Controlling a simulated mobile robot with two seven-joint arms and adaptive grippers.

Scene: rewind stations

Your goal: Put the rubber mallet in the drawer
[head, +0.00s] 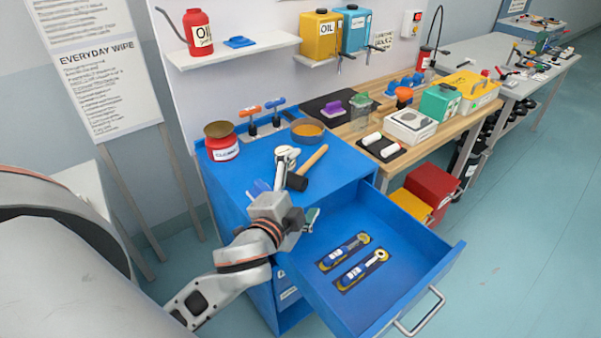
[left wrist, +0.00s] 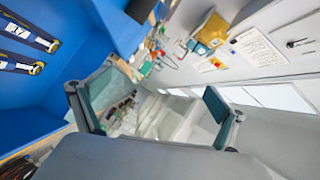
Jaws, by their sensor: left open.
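The rubber mallet (head: 315,157) lies on top of the blue cabinet in the head view, its wooden handle pointing to the back right and its black head toward the front. The cabinet's drawer (head: 438,268) is pulled out and holds two blue-handled tools (head: 362,270) in dark recesses. My left gripper (head: 303,213) is in front of the mallet head, near the back left corner of the drawer. In the left wrist view its two teal-padded fingers (left wrist: 154,98) are spread with nothing between them. My right gripper is not in view.
A red tin (head: 222,148), an orange-topped round container (head: 307,131) and upright tools stand at the back of the cabinet top. A workbench with a white box (head: 410,126) extends to the right. The drawer has bare floor around the two tools.

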